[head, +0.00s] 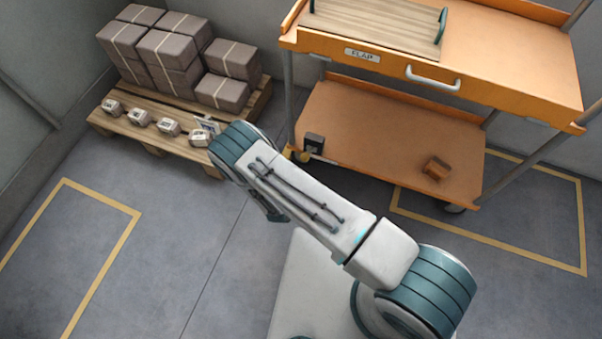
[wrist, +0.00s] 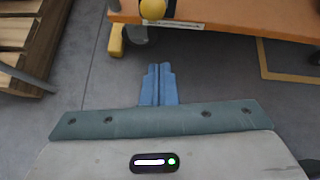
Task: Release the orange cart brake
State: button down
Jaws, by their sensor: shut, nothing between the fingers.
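The orange cart (head: 365,135) stands at the upper right in the head view, and its lower shelf edge (wrist: 230,14) crosses the top of the wrist view. By its front left corner are a dark block (head: 313,143) and a small yellow part (head: 303,156), partly behind my arm. In the wrist view a round yellow knob (wrist: 152,9) sits at the shelf edge, with a yellow bracket (wrist: 116,40) and a dark caster (wrist: 137,34) below left. I cannot tell the brake's position. My gripper (wrist: 158,67) is shut and empty, apart from the knob, pointing toward the cart.
A wooden pallet (head: 150,141) with grey boxes and several small parcels stands at the left, also at the wrist view's left edge (wrist: 22,72). A brown block (head: 436,168) lies on the lower shelf. Yellow-outlined floor (head: 70,240) at the left is clear.

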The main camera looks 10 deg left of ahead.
jog(key=shift+v, duration=2.4)
jog(key=shift+w+a, duration=0.1)
jog(key=w+d+r+m+h+p, duration=0.25)
jog(key=w+r+m, duration=0.3)
jog(key=r, duration=0.65)
jog(key=w+d+r+m+g+h+p, duration=0.25)
jog(key=d+r+m, duration=0.4)
jog(key=r, duration=0.65)
jog(key=w+d+r+m+g+h+p, duration=0.1)
jog(key=d+r+m+g+h+p, duration=0.15)
jog(key=d+r+m, duration=0.7)
jog(key=s+d+r+m+g+y+p, duration=0.1)
jog(key=s+r+m, duration=0.4)
jog(key=r, duration=0.5)
jog(key=s+d+r+m+y+p, duration=0.3)
jog(key=s+r, duration=0.4)
jog(key=r, duration=0.3)
jog(key=s+d+r+m+g+y+p, duration=0.1)
jog(key=s+d+r+m+y+p, duration=0.1)
jog(key=s+d+r+m+y, duration=0.2)
notch_tip(320, 180, up, 7)
jog(key=s+d+m, duration=0.1)
jog(key=s+m, duration=0.2)
jog(key=shift+g+p, duration=0.3)
jog(key=shift+p, duration=0.05)
